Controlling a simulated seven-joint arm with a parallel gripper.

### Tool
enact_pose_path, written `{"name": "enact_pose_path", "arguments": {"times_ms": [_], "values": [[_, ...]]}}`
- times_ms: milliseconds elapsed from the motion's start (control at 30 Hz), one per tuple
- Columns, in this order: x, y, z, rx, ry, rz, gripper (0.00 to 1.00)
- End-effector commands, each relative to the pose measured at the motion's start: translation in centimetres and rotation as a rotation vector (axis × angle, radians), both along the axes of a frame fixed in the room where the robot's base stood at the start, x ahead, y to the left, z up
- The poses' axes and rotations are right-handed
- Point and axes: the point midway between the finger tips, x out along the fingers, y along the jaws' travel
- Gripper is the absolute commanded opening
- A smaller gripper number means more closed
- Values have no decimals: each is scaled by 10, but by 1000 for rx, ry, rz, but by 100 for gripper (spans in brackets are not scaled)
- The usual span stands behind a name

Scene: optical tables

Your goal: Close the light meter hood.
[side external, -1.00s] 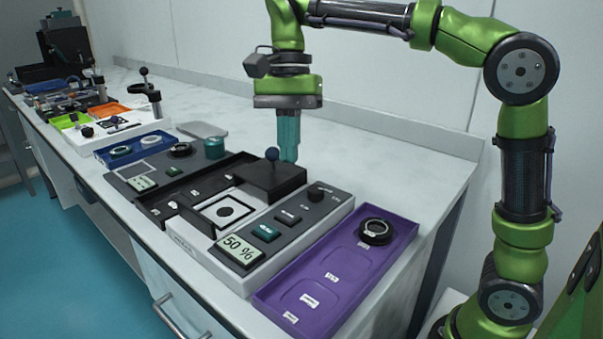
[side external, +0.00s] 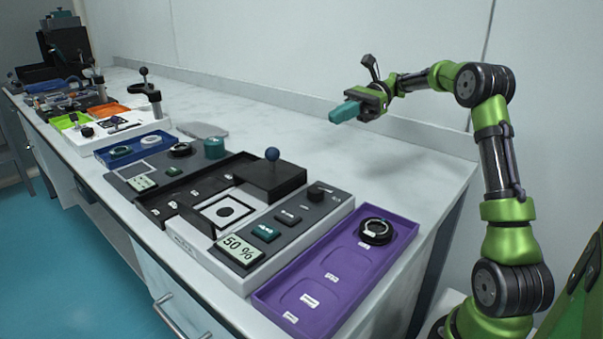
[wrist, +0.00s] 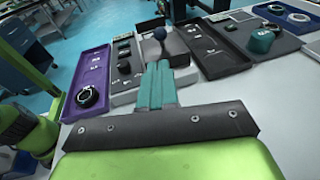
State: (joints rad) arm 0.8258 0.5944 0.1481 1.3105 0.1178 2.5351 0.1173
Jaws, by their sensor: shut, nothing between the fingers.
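The light meter (side external: 318,212) is a grey and white box with a display reading 50 %. Its hood (side external: 270,179) is a black box with a blue ball knob (side external: 272,154); it sits at the rear of the meter. The white square with a black disc (side external: 228,211) in front of the hood is uncovered. My gripper (side external: 342,113), with teal fingers, is shut and empty. It is raised, behind and to the right of the hood, touching nothing. In the wrist view the fingertips (wrist: 159,65) point toward the hood and the blue knob (wrist: 160,33).
A purple tray (side external: 345,272) with a black ring (side external: 375,231) lies right of the meter. A black tray (side external: 165,207), a grey panel and a blue tray (side external: 107,155) lie to its left. The bench behind the meter is clear up to the back ledge.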

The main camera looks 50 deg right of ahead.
Motion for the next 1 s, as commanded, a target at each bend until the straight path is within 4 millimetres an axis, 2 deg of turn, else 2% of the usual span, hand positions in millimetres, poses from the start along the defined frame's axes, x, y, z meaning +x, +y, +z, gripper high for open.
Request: {"name": "enact_pose_path", "arguments": {"times_ms": [167,267,500,700,833,1000], "values": [[2,13,-8,-3,0,5,0],[5,29,-11,-4,1,5,0],[15,79,-21,-4,1,6,0],[22,114,-28,-4,2,5,0],[24,128,-31,-4,1,3,0],[26,135,-32,-4,1,1,0]]}}
